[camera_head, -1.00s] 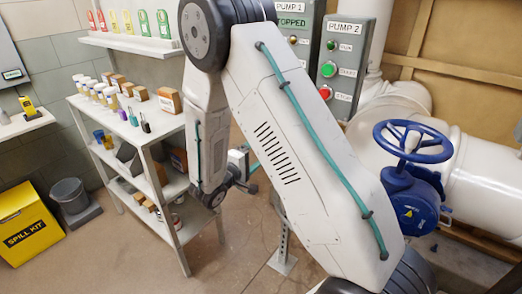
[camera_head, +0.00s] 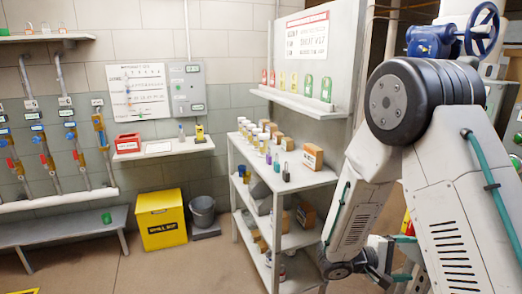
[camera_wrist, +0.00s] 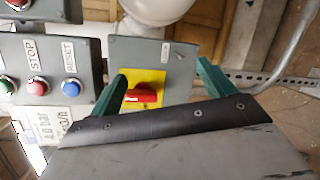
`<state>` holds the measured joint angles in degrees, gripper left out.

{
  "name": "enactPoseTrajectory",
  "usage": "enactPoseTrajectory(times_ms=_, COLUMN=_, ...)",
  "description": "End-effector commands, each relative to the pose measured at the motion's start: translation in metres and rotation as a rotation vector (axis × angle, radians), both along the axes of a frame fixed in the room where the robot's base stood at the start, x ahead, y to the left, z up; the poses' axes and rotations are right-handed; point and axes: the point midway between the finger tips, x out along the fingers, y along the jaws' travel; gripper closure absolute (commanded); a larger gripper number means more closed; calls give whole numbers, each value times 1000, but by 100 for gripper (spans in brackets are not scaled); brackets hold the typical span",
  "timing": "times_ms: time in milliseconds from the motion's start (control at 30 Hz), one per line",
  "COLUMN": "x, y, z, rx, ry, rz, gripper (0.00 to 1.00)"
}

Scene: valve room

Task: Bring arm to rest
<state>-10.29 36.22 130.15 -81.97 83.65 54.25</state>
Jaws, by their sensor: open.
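My arm stands at the right of the head view, bent at a large dark joint, with its forearm hanging down. My gripper (camera_wrist: 160,76) shows two green fingers spread apart in the wrist view, with nothing held between them. Beyond the fingers is a grey box with a red rotary switch (camera_wrist: 143,96) on a yellow plate. I cannot tell the exact distance from the fingers to the switch. In the head view the gripper is small and partly hidden by my arm.
A shelf rack (camera_head: 306,184) with bottles and boxes stands close left of my forearm. A yellow spill kit bin (camera_head: 161,222) and a grey bucket (camera_head: 202,211) stand farther left. A button panel (camera_wrist: 45,70) is beside the switch box. The floor at front left is mostly clear.

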Motion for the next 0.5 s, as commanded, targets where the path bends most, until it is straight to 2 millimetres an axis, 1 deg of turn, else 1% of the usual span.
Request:
enactPoseTrajectory(times_ms=33, x=-15, y=-1, z=9, rx=32, ry=34, rz=-58, gripper=18)
enactPoseTrajectory(times_ms=167, x=-52, y=0, z=28, rx=140, ry=119, rz=-194, gripper=18)
enactPoseTrajectory(times_ms=267, x=-81, y=5, z=44, rx=250, ry=161, rz=-286, gripper=18)
enactPoseTrajectory(times_ms=400, x=-122, y=20, z=67, rx=454, ry=193, rz=-395, gripper=18)
enactPoseTrajectory(times_ms=500, x=-148, y=35, z=81, rx=613, ry=190, rz=-444, gripper=18)
